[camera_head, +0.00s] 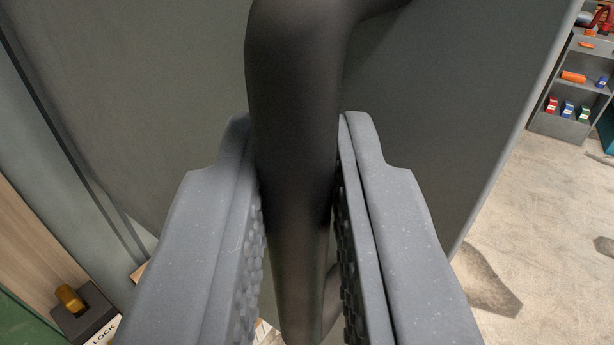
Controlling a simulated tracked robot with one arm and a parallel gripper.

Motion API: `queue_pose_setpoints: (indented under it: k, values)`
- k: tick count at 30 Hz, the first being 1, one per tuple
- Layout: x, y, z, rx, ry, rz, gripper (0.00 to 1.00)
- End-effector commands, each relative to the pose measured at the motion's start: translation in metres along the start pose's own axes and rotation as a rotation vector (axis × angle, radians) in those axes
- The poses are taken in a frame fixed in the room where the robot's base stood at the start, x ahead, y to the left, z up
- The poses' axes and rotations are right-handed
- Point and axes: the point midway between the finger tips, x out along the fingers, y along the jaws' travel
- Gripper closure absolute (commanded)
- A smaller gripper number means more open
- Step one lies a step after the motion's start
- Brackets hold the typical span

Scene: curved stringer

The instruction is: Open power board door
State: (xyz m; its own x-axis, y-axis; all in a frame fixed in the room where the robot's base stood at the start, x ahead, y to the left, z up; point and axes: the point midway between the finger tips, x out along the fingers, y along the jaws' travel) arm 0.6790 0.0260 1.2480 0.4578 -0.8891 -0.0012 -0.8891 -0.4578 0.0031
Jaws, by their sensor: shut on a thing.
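A dark grey door panel (440,120) fills the middle of the head view. A thick black bar handle (292,90) stands out in front of it and bends towards the panel at the top right. My gripper (295,150) has one grey finger on each side of the handle and is shut on it. The ridged inner pads face the bar. The lower part of the handle runs down between the fingers, and its lower end is partly hidden.
A grey shelf unit (573,130) with small coloured items stands at the far right. Concrete floor (540,210) with dark patches lies right of the door's edge. At the lower left are a brass-coloured knob (70,298) and a "LOCK" label (104,333).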

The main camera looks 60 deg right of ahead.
Motion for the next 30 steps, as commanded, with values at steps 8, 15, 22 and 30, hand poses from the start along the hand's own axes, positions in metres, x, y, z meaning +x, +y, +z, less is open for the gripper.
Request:
queue_pose_setpoints:
  k: [8,15,22,30]
  values:
    - [0.0045,-0.0039,-0.0052,0.005,0.01,0.039,1.0]
    - [0.0048,-0.0042,-0.0056,0.006,0.009,0.044,1.0]
    - [0.0051,-0.004,-0.0059,0.007,0.009,0.044,0.8]
    - [0.0053,-0.0027,-0.0032,0.004,0.005,0.047,0.68]
